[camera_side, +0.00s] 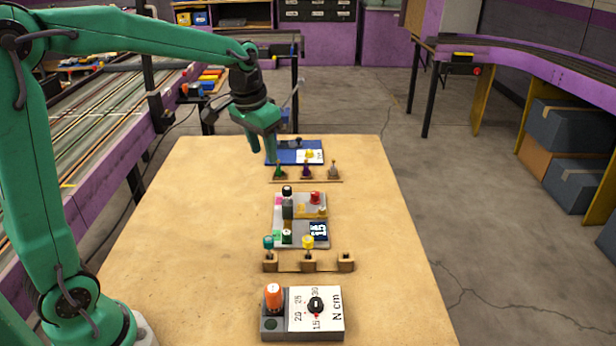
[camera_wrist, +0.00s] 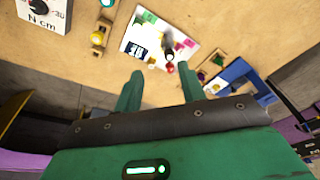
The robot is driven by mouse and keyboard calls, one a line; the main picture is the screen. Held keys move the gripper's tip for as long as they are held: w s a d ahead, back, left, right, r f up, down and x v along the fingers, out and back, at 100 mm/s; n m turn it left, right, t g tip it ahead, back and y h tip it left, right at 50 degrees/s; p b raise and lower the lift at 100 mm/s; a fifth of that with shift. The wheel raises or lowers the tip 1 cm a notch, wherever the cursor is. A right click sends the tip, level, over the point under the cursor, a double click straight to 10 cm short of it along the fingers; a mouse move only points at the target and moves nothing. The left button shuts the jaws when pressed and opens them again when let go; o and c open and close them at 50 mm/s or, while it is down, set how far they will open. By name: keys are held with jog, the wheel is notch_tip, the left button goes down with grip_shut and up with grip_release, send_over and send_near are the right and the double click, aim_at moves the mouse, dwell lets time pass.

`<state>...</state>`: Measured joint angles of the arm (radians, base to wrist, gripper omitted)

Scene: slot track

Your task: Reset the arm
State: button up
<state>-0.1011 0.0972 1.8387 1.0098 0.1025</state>
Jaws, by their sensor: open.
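My green gripper (camera_side: 262,150) hangs above the far part of the wooden table (camera_side: 190,230), near the back rack (camera_side: 305,181) and the blue tray (camera_side: 282,157). In the wrist view the two green fingers of my gripper (camera_wrist: 160,82) are spread apart with nothing held between them. Beyond the fingertips, the grey tray (camera_wrist: 150,40) with coloured pieces and a label reading 15 lies on the table. In the side view that grey tray (camera_side: 290,241) sits mid-table. Whether a fingertip touches the back rack cannot be told from the side view.
The back rack carries several small coloured tools. Nearer stands a wooden rack (camera_side: 308,263) with a teal and a yellow tool. A grey N cm dial box (camera_side: 316,312) with an orange-handled piece (camera_side: 273,297) is in front. The table's left and right sides are clear.

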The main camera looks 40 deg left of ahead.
jog(key=s+d+t, duration=0.1)
jog(key=s+d, duration=0.1)
jog(key=s, duration=0.8)
jog(key=s+d+r+t, duration=0.1)
jog(key=s+d+t, duration=0.1)
jog(key=s, duration=0.8)
jog(key=shift+s+d+r, duration=0.15)
jog(key=shift+r, duration=0.1)
